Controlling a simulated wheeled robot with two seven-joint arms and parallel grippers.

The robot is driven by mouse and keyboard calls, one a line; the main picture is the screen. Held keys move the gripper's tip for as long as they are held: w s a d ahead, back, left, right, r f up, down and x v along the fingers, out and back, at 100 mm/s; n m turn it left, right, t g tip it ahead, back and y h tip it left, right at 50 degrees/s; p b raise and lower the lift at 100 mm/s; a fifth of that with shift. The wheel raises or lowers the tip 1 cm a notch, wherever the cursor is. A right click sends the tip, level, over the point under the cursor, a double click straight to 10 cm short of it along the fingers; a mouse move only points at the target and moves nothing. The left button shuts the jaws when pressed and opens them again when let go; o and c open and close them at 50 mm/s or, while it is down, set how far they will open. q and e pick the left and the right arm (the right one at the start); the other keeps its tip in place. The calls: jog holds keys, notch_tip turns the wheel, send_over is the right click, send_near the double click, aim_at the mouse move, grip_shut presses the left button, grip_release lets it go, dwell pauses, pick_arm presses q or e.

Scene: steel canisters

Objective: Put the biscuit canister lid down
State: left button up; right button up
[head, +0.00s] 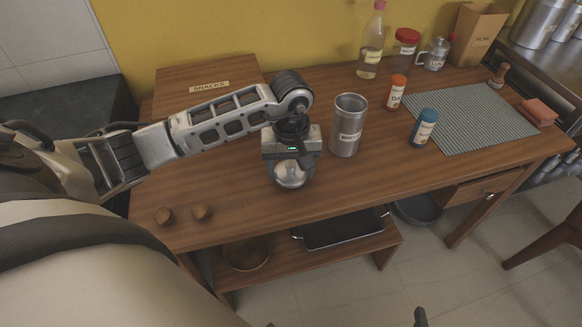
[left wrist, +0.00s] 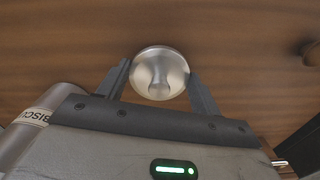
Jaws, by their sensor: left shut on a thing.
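The biscuit canister (head: 348,125) is a steel cylinder with a pale label, upright on the wooden table with its top open. Part of it and its label show in the left wrist view (left wrist: 38,118). My left gripper (head: 290,168) is shut on the round steel canister lid (head: 290,177), left of the canister and towards the table's front. In the left wrist view the lid (left wrist: 159,73) sits between the two dark fingers, its knob showing, over bare wood. I cannot tell whether the lid touches the table.
Two small brown knobs (head: 184,214) lie at the front left. An orange-capped jar (head: 395,92), a blue bottle (head: 423,128) and a grey-green mat (head: 470,117) are to the right. Wood around the lid is clear.

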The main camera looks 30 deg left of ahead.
pick_arm(q)
jog(key=shift+f, duration=0.3)
jog(key=shift+f, duration=0.2)
jog(key=o, duration=1)
jog(key=shift+r, duration=0.1)
